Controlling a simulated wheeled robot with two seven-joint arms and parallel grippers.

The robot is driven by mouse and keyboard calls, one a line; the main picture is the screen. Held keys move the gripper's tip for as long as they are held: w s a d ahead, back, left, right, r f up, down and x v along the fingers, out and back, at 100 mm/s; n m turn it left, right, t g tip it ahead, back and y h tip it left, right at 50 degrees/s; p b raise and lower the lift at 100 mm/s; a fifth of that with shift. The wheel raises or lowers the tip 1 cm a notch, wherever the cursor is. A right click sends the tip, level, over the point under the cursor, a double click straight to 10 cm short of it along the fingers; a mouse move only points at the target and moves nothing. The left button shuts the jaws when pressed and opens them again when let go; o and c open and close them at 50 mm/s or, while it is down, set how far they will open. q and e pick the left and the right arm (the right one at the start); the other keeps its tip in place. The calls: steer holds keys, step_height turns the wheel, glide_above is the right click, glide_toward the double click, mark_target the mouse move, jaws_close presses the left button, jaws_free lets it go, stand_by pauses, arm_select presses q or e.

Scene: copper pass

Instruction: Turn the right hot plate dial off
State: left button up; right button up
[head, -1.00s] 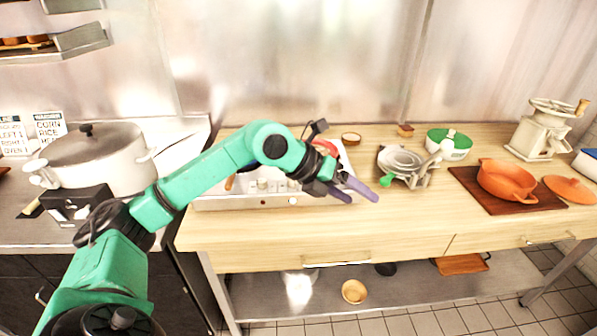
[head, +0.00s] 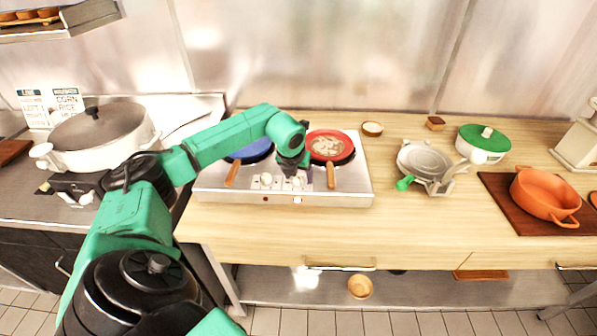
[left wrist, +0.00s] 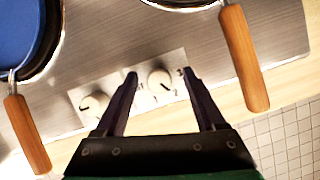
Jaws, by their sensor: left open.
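The hot plate (head: 335,199) is a silver double unit on the wooden counter. Its left dial (head: 266,180) shows in the head view as a pale knob; it also shows in the left wrist view (left wrist: 95,104). The right dial (left wrist: 160,82) is a pale round knob with a dark pointer mark, seen between my open fingertips in the left wrist view. My left gripper (left wrist: 159,75) is open and points down over the front of the hot plate. In the head view, the gripper (head: 297,176) partly hides the right dial. Contact cannot be told. My right gripper is not in view.
A blue pan (head: 258,150) and a red pan (head: 331,146) with food sit on the hot plate, handles toward the front on either side of the dials. A large lidded pot (head: 95,145) stands left. A metal pan-like utensil (head: 425,160) lies right on the counter.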

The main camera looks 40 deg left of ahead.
arm_select(q)
steer(key=shift+f, duration=0.1)
steer(key=shift+s, duration=0.25)
steer(key=c, duration=0.9)
jaws_close()
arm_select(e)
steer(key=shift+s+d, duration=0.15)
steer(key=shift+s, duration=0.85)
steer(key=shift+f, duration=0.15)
